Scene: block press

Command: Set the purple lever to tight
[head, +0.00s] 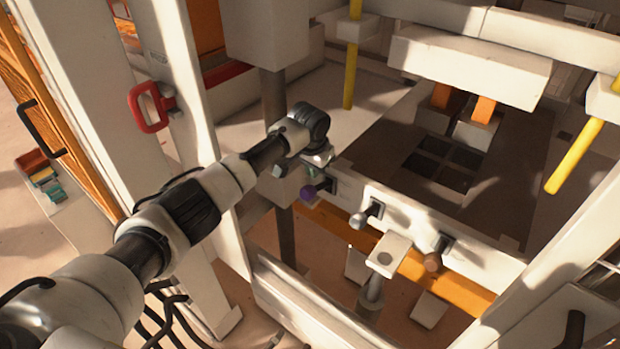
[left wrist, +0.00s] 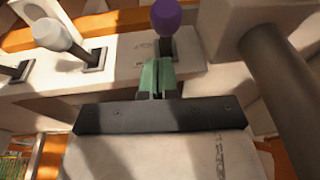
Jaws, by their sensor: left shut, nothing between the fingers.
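The purple lever (head: 308,191) is at the left end of a row of levers on a white panel. Its knob sticks out from a dark slot plate. In the left wrist view the purple knob (left wrist: 166,17) is at the top, just beyond my fingertips. My left gripper (head: 312,172) is right by the lever; its green fingers (left wrist: 156,72) are together with nothing between them. I cannot tell whether the fingertips touch the lever's stem. Markings on the panel beside the lever are too small to read. My right gripper is in neither view.
A grey-white lever (head: 358,220) and a brown lever (head: 432,262) stand farther right on the same panel (head: 395,222). A dark post (left wrist: 275,70) rises close on the right in the wrist view. A red handle (head: 148,107) is on the upright at left.

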